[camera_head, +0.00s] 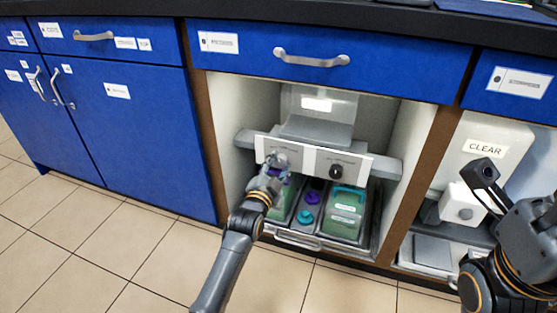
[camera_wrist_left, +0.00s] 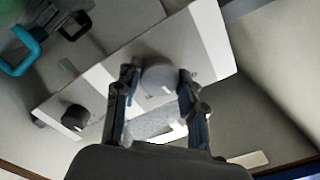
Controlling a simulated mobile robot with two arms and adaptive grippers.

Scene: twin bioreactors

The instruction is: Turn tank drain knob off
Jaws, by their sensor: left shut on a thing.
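A white control panel (camera_head: 307,168) with two knobs runs across the open cabinet bay. My left gripper (camera_head: 279,166) is at the panel's left part, its fingers shut around a round grey knob. In the left wrist view the grey knob (camera_wrist_left: 158,81) sits between the two fingertips of the left gripper (camera_wrist_left: 156,90). A black knob (camera_head: 336,171) is on the right part of the panel, apart from the gripper; it also shows in the left wrist view (camera_wrist_left: 75,117). The small panel labels are too blurred to read. My right gripper's fingers do not show.
Below the panel, green containers stand in a tray (camera_head: 300,242); one has a teal handle (camera_head: 349,192). A purple cap (camera_head: 313,198) and a teal cap lie between them. Blue cabinets flank the bay. At right stands a white container labelled CLEAR (camera_head: 486,149). Tiled floor in front is clear.

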